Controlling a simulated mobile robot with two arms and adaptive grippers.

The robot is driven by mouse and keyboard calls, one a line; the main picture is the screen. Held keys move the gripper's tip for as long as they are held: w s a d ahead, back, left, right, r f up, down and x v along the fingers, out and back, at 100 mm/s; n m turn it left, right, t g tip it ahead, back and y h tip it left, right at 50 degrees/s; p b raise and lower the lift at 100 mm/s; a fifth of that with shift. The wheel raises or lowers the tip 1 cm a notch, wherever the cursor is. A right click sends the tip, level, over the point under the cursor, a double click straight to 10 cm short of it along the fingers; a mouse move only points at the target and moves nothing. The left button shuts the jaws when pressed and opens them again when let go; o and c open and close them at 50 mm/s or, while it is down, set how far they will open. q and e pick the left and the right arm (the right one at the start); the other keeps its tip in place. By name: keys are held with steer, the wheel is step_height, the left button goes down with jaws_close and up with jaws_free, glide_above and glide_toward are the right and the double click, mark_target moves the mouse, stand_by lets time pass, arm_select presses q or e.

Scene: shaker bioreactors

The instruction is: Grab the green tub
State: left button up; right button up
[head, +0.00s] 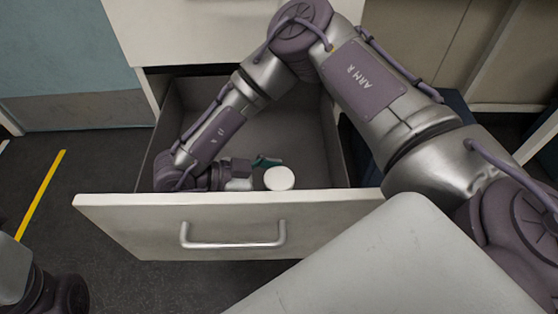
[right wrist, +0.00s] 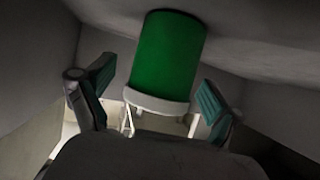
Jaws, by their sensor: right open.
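The green tub (right wrist: 168,55) has a white lid (right wrist: 155,102). In the head view only its round white lid (head: 279,178) shows, inside the open drawer close to the front panel; the green body is hidden there. My right gripper (head: 262,172) reaches down into the drawer from the left side of the tub. In the right wrist view its two teal-padded fingers (right wrist: 158,88) are spread wide, one on each side of the lid end of the tub. I see no clear contact between pads and tub. My left gripper is not in view.
The drawer (head: 230,222) is pulled out, with a metal handle (head: 233,236) on its front. Its grey walls stand close around my right gripper and the tub. The drawer floor behind the tub looks bare. A yellow line (head: 40,195) runs along the dark floor at left.

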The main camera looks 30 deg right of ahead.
steer(key=c, duration=1.3)
